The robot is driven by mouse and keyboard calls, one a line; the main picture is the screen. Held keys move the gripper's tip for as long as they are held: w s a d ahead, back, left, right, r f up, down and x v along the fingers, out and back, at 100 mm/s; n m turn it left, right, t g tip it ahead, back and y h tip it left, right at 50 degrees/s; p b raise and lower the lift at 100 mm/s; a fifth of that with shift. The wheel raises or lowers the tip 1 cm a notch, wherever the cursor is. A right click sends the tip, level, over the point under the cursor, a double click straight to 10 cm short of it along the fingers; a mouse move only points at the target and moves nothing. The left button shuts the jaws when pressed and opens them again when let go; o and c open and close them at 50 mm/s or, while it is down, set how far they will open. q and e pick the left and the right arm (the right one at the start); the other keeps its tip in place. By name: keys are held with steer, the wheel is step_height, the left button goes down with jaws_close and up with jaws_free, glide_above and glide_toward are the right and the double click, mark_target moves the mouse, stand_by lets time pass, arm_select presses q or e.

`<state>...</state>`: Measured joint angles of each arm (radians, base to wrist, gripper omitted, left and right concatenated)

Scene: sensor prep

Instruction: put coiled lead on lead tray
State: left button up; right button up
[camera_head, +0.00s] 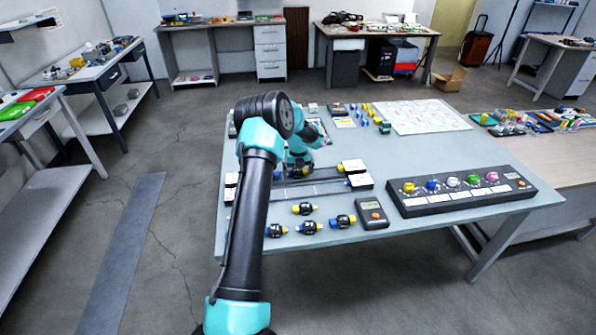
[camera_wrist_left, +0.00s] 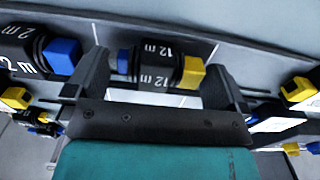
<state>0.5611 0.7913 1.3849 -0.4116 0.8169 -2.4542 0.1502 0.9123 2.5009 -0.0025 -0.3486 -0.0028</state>
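Coiled leads, black with a blue end and a yellow end, lie on the work table; several are near its front edge, one of them a coiled lead (camera_head: 303,208) just in front of a long dark grey strip (camera_head: 318,188), which may be the lead tray. My left gripper (camera_head: 299,168) is over the table behind that strip, partly hidden by my own arm. In the left wrist view its fingers (camera_wrist_left: 163,78) are apart, with a coiled lead marked "12 m" (camera_wrist_left: 150,65) between them; gaps show at both ends. Another lead, marked "2 m" (camera_wrist_left: 25,55), is left of it. My right gripper is not seen.
A black panel with coloured knobs (camera_head: 462,196) lies at the table's right. A handheld meter (camera_head: 372,214) is near the front edge. A white printed sheet (camera_head: 420,117) covers the back right. Bare tabletop (camera_head: 425,155) lies between sheet and panel.

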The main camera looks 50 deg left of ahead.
arm_select(q)
step_height(320, 180, up, 12)
steer(key=shift+r, duration=0.2)
stand_by(0.5)
steer(key=shift+d, duration=0.1)
stand_by(0.3)
